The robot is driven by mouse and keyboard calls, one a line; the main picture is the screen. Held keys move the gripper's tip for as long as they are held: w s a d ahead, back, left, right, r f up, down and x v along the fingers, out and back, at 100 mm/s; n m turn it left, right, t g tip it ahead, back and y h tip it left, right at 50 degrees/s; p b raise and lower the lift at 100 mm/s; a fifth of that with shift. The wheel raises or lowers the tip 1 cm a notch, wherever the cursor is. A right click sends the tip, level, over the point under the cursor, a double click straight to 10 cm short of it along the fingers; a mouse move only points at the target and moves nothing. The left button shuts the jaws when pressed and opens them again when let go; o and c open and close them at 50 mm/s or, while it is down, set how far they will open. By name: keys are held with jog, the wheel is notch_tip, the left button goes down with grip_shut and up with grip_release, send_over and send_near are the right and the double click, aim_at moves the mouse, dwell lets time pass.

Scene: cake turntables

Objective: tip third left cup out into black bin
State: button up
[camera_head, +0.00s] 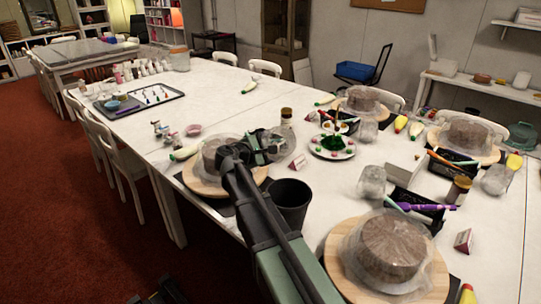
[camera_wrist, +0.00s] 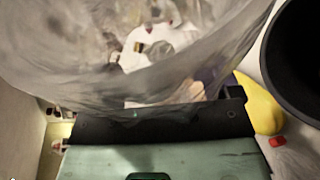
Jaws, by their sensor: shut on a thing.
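My gripper (camera_head: 264,146) is above the table beside the nearest left turntable, shut on a clear cup (camera_head: 283,141). In the wrist view the clear cup (camera_wrist: 60,65) fills the upper part, very close to the camera, and looks tilted. Small coloured bits and a pale shape show in or through its wall; I cannot tell which. The black bin (camera_head: 291,203) stands upright on the table, just below and right of my gripper in the head view. Its dark rim and inside show at the right of the wrist view (camera_wrist: 300,65). My arm hides part of the bin's surroundings.
Wrapped cakes stand on wooden turntables, one (camera_head: 335,262) at the front right and one (camera_head: 203,183) behind my arm. A brown-lidded jar (camera_head: 287,118) stands beyond the gripper. A plate of sweets (camera_head: 332,148) lies to the right. Some white table shows around the bin.

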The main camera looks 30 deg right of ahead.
aim_at(274, 156)
jog(key=f+m+t+b, duration=0.1)
jog(key=m+b, duration=0.1)
jog(key=shift+m+h, duration=0.3)
jog(key=shift+h, duration=0.1)
jog(key=m+b, duration=0.1)
jog(key=f+m+t+h+b, duration=0.1)
jog(key=m+b, duration=0.1)
jog(key=shift+s+m+b, duration=0.15)
jog(key=shift+m+b, duration=0.15)
jog(key=s+r+m+h, duration=0.1)
jog(key=m, duration=0.1)
jog(key=s+r+m+h, duration=0.1)
jog(key=m, duration=0.1)
jog(key=s+r+m, duration=0.1)
jog(key=r+m, duration=0.1)
jog(key=shift+h+p, duration=0.4)
jog(key=shift+s+r+m+h, duration=0.45)
jog(key=shift+s+m, duration=0.2)
jog(key=shift+m, duration=0.65)
notch_tip(274, 156, up, 2)
jog(key=shift+r+p, duration=0.25)
jog(key=shift+p, duration=1)
notch_tip(274, 156, down, 3)
jog(key=b, duration=0.3)
jog(key=shift+r, duration=0.25)
